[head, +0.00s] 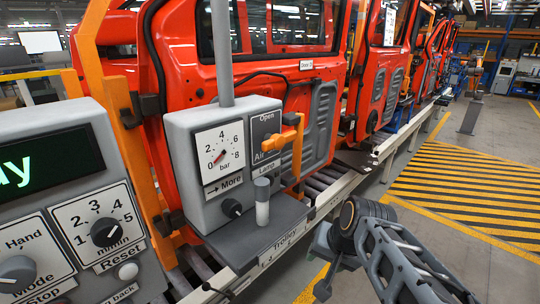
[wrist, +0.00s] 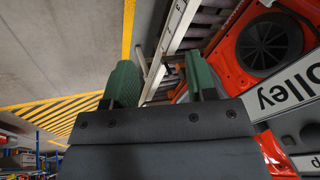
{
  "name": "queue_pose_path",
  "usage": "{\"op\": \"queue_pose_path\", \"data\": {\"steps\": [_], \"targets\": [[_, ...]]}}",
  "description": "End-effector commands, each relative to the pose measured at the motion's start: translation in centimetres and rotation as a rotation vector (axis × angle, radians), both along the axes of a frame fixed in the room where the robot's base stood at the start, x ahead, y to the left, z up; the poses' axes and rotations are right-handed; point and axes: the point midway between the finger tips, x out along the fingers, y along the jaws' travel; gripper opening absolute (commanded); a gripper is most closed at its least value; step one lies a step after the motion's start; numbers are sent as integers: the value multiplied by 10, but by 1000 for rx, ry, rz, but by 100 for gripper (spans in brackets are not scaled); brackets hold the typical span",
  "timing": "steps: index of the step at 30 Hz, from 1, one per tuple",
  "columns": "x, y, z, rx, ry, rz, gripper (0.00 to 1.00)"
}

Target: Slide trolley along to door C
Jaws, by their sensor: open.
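The trolley (head: 240,160) appears to be the grey box on a shelf with a plate reading "Trolley" (head: 285,239), beside the rail in the head view. It carries a bar gauge, an orange air lever, a knob and a grey post. Part of the "Trolley" plate (wrist: 285,92) shows at the right in the wrist view. Red car doors (head: 300,110) stand in a row behind it; one has a small tag (head: 306,65) whose letter I cannot read surely. My gripper (wrist: 162,82) is open, its green-padded fingers apart. A thin grey bar shows between them; I cannot tell if anything touches.
A grey panel (head: 60,200) with a green display and dials stands at the left. The rail (head: 385,150) runs away to the back right along the doors. A yellow-and-black striped floor area (head: 460,190) lies right of it. The grey floor there is mostly clear.

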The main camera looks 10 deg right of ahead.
Motion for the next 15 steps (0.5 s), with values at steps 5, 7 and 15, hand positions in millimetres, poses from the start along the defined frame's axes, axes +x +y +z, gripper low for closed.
{"op": "queue_pose_path", "data": {"steps": [5, 7, 15], "targets": [[64, -53, -15, 553, 42, -577, 52], [84, -70, 2, 783, 50, -741, 52], [118, -67, 111, 1544, 335, -1011, 52]]}}
